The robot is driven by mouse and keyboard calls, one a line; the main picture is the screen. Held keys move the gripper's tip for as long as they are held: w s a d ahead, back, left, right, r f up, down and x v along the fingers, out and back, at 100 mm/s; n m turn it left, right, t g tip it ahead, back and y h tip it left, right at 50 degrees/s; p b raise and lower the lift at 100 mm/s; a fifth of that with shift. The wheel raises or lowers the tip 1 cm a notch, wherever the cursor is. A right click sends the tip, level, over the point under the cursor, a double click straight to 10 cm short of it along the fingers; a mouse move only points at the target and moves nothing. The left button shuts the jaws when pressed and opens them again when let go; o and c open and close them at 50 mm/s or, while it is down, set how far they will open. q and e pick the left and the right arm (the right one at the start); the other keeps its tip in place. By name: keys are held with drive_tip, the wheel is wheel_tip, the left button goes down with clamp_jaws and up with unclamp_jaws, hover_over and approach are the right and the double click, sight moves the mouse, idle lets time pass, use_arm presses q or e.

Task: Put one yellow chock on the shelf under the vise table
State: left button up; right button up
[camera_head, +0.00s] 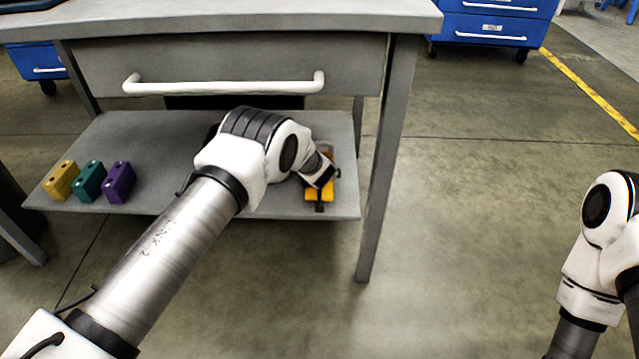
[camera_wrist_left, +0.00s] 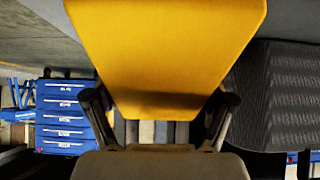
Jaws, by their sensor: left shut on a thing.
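The yellow chock (camera_head: 313,196) is at the right end of the grey shelf (camera_head: 225,198) under the vise table (camera_head: 240,16). In the left wrist view the yellow chock (camera_wrist_left: 165,45) fills the upper middle, between the two dark fingers. My left gripper (camera_head: 321,188) is shut on it, and its wrist partly hides the chock in the head view. I cannot tell whether the chock touches the shelf or hangs just above it. The vise is out of view. My right arm shows at the right edge, but its gripper is outside the frame.
A yellow block (camera_head: 61,181), a teal block (camera_head: 89,181) and a purple block (camera_head: 119,182) stand at the shelf's left end. The table's drawer handle (camera_head: 222,86) and front right leg (camera_head: 383,170) are near my left arm. A dark ridged object (camera_wrist_left: 285,95) shows at right.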

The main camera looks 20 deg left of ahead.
use_arm(q)
wheel_tip(320, 180, down, 3)
drive_tip(key=shift+r+b, duration=0.15)
drive_tip(key=shift+b, duration=0.2)
drive_tip(key=shift+r, duration=0.15)
use_arm(e)
wheel_tip(320, 180, down, 2)
use_arm(q)
drive_tip(key=o, duration=1.7)
drive_tip(key=shift+f, duration=0.2)
